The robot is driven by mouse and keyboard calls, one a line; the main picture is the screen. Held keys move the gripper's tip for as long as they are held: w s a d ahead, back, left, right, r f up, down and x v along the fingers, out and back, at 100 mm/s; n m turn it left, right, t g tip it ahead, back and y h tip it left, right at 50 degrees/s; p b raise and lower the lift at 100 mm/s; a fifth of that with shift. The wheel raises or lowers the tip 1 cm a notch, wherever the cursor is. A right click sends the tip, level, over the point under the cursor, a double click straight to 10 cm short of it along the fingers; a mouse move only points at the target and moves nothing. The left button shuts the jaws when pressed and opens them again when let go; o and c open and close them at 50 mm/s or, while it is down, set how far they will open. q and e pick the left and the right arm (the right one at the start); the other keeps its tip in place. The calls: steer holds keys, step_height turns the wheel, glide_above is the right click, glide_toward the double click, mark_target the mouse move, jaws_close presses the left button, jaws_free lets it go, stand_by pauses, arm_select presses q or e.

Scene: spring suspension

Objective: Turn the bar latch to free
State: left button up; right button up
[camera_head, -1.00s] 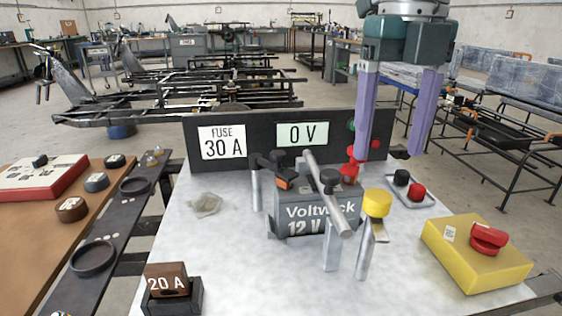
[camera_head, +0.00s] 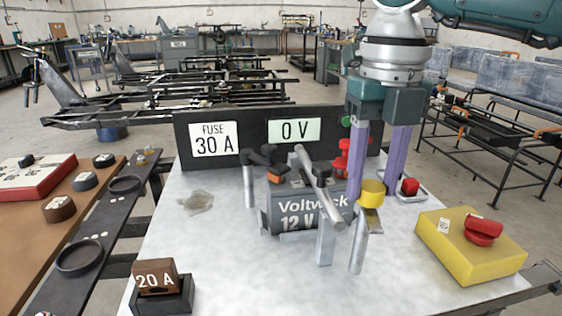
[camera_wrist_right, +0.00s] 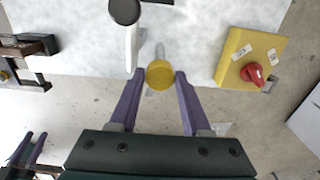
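A yellow-capped latch (camera_head: 371,192) stands at the bar's near right, on a metal post. My right gripper (camera_head: 374,200) points down there, its purple fingers apart. In the right wrist view, the yellow cap (camera_wrist_right: 159,75) shows between the open fingertips (camera_wrist_right: 152,76), with no clear contact. My left gripper (camera_wrist_right: 35,135) shows small at that view's lower left, its fingers apart and empty.
A yellow box with a red knob (camera_head: 470,246) stands at the right. A 20 A fuse (camera_head: 155,279) sits at the front left. The panel (camera_head: 372,155) behind reads 30 A and 0 V. A red terminal (camera_head: 343,157) is close behind the right fingers.

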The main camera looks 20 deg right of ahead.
mark_target(372, 185)
jaws_close()
steer(key=shift+n, duration=1.6)
steer(key=shift+o, duration=2.3)
jaws_free()
step_height(372, 185, up, 10)
steer(key=p, duration=0.2)
steer(key=shift+p, duration=0.3)
